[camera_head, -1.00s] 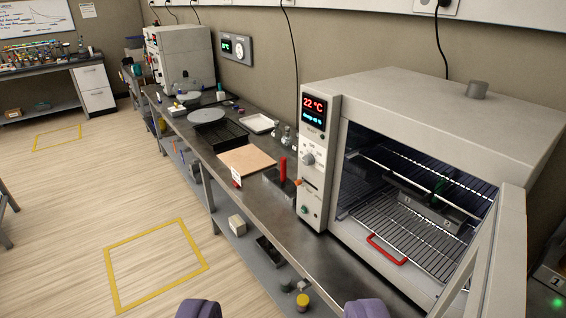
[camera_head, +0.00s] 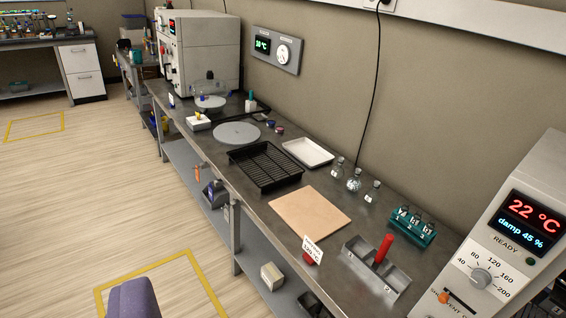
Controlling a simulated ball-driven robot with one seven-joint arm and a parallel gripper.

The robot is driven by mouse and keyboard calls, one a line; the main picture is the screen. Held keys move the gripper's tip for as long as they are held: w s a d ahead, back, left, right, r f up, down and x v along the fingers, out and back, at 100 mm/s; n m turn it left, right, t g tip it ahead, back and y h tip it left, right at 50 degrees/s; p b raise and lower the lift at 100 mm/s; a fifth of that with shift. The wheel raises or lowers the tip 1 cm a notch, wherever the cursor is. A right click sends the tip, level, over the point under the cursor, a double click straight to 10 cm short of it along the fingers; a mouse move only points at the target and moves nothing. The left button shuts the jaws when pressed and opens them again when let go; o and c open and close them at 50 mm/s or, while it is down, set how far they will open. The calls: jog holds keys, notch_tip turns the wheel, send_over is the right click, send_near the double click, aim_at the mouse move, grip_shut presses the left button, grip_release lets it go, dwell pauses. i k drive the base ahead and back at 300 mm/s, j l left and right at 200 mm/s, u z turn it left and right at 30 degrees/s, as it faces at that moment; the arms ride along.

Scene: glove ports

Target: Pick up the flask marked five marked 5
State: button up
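Three small clear glass flasks stand in a row on the bench by the wall: a left flask (camera_head: 337,168), a middle flask (camera_head: 354,181) and a right flask (camera_head: 372,192). Each has a small pale label, too small to read, so I cannot tell which is marked 5. One purple finger of my gripper (camera_head: 134,299) shows at the bottom left, with nothing against it; the other finger is out of view. The gripper is well short of the flasks and was seen spread open a second ago.
The bench (camera_head: 352,228) carries a tan board (camera_head: 309,212), a black rack tray (camera_head: 265,166), a white tray (camera_head: 308,152), a green vial rack (camera_head: 413,226) and a grey holder with a red handle (camera_head: 385,248). The oven (camera_head: 515,235) stands at the right. Open floor lies left.

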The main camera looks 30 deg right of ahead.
aim_at(354, 184)
jog(key=i+l+u, duration=0.2)
jog(key=i, duration=1.25)
jog(key=i+j+z, duration=0.1)
jog(key=i+z, duration=0.25)
jog(key=i+j+z, duration=0.3)
jog(key=i, duration=0.2)
jog(key=i+z, duration=0.15)
jog(key=z, duration=0.25)
jog(key=i+z, duration=0.1)
jog(key=z, duration=0.3)
jog(key=i+z, duration=0.15)
jog(key=z, duration=0.25)
jog(key=i+j+z, duration=0.1)
jog(key=z, duration=0.3)
jog(key=i+j+z, duration=0.1)
jog(key=i+z, duration=0.15)
jog(key=z, duration=0.25)
jog(key=i+j+z, duration=0.2)
jog(key=z, duration=0.25)
